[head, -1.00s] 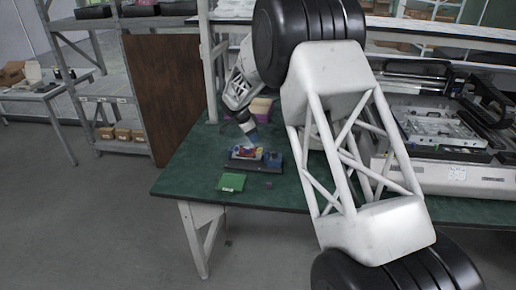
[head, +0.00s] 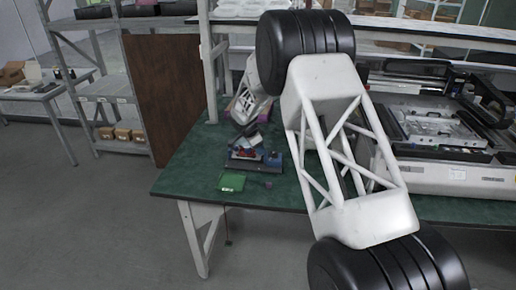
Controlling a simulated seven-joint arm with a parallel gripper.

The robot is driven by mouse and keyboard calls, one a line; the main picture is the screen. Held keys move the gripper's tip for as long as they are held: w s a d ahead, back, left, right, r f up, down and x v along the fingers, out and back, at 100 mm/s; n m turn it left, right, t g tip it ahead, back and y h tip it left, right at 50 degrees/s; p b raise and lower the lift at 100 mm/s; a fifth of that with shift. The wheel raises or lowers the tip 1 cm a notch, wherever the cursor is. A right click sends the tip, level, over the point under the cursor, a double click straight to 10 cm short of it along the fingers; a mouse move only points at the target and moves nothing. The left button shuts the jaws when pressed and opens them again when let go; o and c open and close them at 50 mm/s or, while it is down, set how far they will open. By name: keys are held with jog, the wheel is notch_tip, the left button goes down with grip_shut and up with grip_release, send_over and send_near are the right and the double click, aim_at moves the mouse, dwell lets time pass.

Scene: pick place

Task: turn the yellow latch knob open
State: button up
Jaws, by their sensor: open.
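A small fixture with a dark base (head: 240,165) and red and blue parts (head: 272,159) sits on the green-topped bench. I cannot make out the yellow latch knob in the head view; it is too small or hidden at the fixture. My gripper (head: 246,146) is at the end of the arm, just above and behind the fixture's left part. It is open. Its fingertips are small and hard to make out, and I cannot tell whether they touch anything.
A green block or card (head: 231,182) lies in front of the fixture, with a small dark cube (head: 268,184) to its right. A large machine (head: 440,135) stands at the right of the bench. The bench top (head: 185,180) is bare at left.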

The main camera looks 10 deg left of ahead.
grip_shut()
dwell(0.3)
jog(key=shift+n, duration=0.3)
jog(key=n+y, duration=0.1)
jog(key=n, duration=0.1)
jog(key=n+t, duration=0.1)
jog(key=n, duration=0.2)
jog(key=shift+s+d+t+y, duration=0.1)
jog(key=shift+s+t+y, duration=0.05)
jog(key=shift+t+y, duration=0.2)
jog(key=shift+d+n+t+y, duration=0.15)
jog(key=shift+n+y, duration=0.35)
jog(key=shift+n, duration=0.8)
jog(key=shift+a+n+t+y, duration=0.1)
jog(key=shift+n+y, duration=0.35)
jog(key=shift+n, duration=0.85)
grip_release()
jog(key=shift+d, duration=0.1)
